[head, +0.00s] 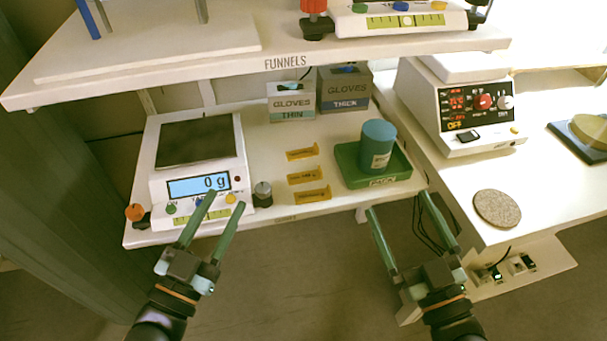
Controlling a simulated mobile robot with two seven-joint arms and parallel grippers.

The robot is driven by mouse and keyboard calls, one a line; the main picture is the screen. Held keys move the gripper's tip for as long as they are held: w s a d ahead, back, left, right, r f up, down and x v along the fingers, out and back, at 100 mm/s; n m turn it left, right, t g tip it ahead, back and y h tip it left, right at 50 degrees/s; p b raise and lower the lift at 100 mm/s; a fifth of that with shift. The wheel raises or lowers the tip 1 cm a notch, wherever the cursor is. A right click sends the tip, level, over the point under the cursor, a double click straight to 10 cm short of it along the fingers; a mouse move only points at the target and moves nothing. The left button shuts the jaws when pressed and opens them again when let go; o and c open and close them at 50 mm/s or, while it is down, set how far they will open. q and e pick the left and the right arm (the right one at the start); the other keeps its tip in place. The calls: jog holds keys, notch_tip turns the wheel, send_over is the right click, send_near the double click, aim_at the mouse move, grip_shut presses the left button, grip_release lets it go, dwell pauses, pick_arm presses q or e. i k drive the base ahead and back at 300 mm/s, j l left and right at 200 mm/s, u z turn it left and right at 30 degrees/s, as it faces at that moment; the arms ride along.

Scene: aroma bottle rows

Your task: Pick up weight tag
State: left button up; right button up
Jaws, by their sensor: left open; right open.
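Three small yellow tags with dark print stand in a column on the white shelf: a far tag (302,154), a middle tag (305,177) and a near tag (311,195). The print is too small to read surely, so I cannot tell which is the weight tag. My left gripper (225,200) is open and empty, its fingertips over the front of the scale, left of the tags. My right gripper (397,203) is open and empty near the shelf's front edge, below the green tray and right of the tags.
A white scale (158,188) reading 0 g stands left, with a small metal knobbed weight (262,193) beside it. A green tray (347,170) holds a blue-green jar (377,145). Glove boxes (291,103) stand behind. An upper shelf (250,70) overhangs. A cork disc (497,208) lies right.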

aim_at(312, 176)
jog(key=j+z, duration=0.1)
jog(key=j, duration=0.6)
jog(key=k+j+z, duration=0.1)
jog(key=j, duration=0.6)
jog(key=i+j, duration=0.35)
jog(key=i+l+z, duration=0.05)
